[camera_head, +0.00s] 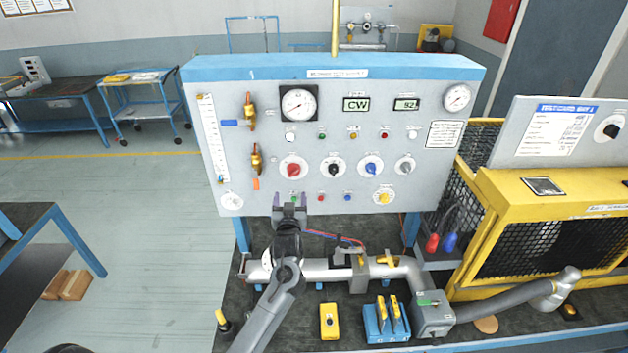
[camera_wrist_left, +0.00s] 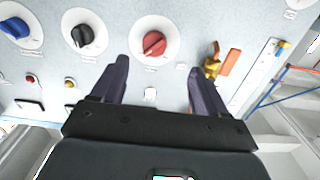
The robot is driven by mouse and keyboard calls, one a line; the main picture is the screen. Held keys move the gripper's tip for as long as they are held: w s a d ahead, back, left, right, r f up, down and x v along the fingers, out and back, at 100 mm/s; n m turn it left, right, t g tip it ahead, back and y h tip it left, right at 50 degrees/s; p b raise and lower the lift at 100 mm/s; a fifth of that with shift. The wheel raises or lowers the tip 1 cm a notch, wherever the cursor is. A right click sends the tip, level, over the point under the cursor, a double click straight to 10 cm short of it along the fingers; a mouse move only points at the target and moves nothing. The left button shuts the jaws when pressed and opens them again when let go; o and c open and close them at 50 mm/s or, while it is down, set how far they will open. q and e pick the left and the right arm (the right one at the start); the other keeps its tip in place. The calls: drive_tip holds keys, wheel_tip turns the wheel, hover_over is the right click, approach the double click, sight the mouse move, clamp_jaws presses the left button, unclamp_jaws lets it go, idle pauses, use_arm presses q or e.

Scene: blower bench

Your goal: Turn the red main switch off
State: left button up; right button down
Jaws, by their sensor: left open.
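The red main switch (camera_head: 293,168) is a red rotary knob on a round white plate, in the left part of the knob row on the grey panel (camera_head: 225,150). In the left wrist view the red knob (camera_wrist_left: 154,43) lies ahead of the fingertips, between their lines, with a gap. My left gripper (camera_head: 290,199) is open and empty, just below the red knob in the head view. Its two dark fingers (camera_wrist_left: 158,75) show in the wrist view. My right gripper is not in view.
Black (camera_head: 333,168), blue (camera_head: 371,167) and grey (camera_head: 405,166) knobs sit to the right in the row. Brass valves (camera_head: 257,160) are on the left, with an orange handle. A pipe (camera_head: 320,269) runs below the panel. A yellow caged machine (camera_head: 545,245) stands at right.

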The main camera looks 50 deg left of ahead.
sight(293, 173)
use_arm(q)
drive_tip(key=x, duration=0.3)
drive_tip(key=r+p+x, duration=0.1)
drive_tip(key=x, duration=0.2)
drive_tip(key=r+x, duration=0.1)
drive_tip(key=x, duration=0.2)
drive_tip(key=shift+w+d+p, duration=0.2)
drive_tip(key=shift+w+p, duration=0.15)
drive_tip(key=shift+p, duration=0.05)
drive_tip(key=shift+x, duration=1.15)
drive_tip(key=shift+f, duration=0.1)
drive_tip(key=c, duration=1.1)
drive_tip(key=shift+o, duration=0.2)
